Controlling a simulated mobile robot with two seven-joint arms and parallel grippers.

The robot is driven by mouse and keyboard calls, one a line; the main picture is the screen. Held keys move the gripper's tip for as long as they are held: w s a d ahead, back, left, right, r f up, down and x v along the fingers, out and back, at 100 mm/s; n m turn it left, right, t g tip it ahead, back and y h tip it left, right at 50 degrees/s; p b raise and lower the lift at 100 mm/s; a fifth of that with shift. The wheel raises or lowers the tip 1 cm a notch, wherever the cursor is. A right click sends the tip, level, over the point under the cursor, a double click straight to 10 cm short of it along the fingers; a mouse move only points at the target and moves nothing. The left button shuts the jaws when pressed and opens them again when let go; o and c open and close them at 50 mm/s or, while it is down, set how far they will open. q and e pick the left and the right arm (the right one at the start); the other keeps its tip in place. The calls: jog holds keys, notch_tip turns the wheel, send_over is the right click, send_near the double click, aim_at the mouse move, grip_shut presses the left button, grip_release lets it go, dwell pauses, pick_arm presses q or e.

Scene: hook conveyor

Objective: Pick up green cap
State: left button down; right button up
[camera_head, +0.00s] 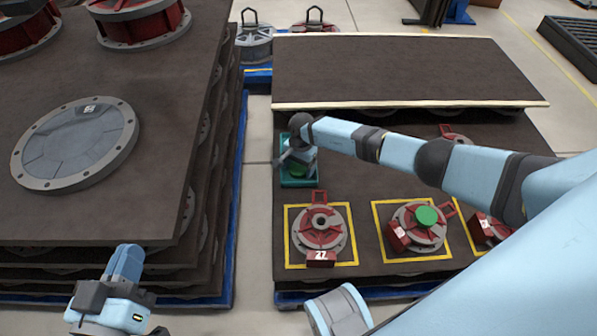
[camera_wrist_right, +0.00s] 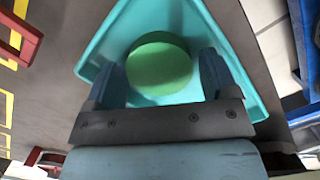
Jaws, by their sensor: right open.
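A round green cap (camera_wrist_right: 158,68) lies in a teal tray (camera_wrist_right: 108,42). In the head view this cap (camera_head: 299,170) shows only in part beneath my right gripper, and the tray (camera_head: 288,181) sits at the left edge of the dark right-hand table. My right gripper (camera_head: 296,158) is open, pointing down into the tray, with one finger on each side of the cap. Whether the fingers touch it I cannot tell. Another green cap (camera_head: 426,215) sits on a red and grey hub. My left gripper (camera_head: 122,276) is at the lower left, its finger gap unclear.
Red and grey hubs (camera_head: 320,228) stand in yellow squares at the front of the table. A raised dark board (camera_head: 390,70) spans the back. A stack of dark boards (camera_head: 90,215) with a grey disc (camera_head: 75,145) is left. A clear floor gap separates them.

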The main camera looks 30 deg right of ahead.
jog(key=shift+f, duration=0.1)
jog(key=shift+c, duration=0.2)
jog(key=c, duration=0.6)
jog(key=shift+c, duration=0.2)
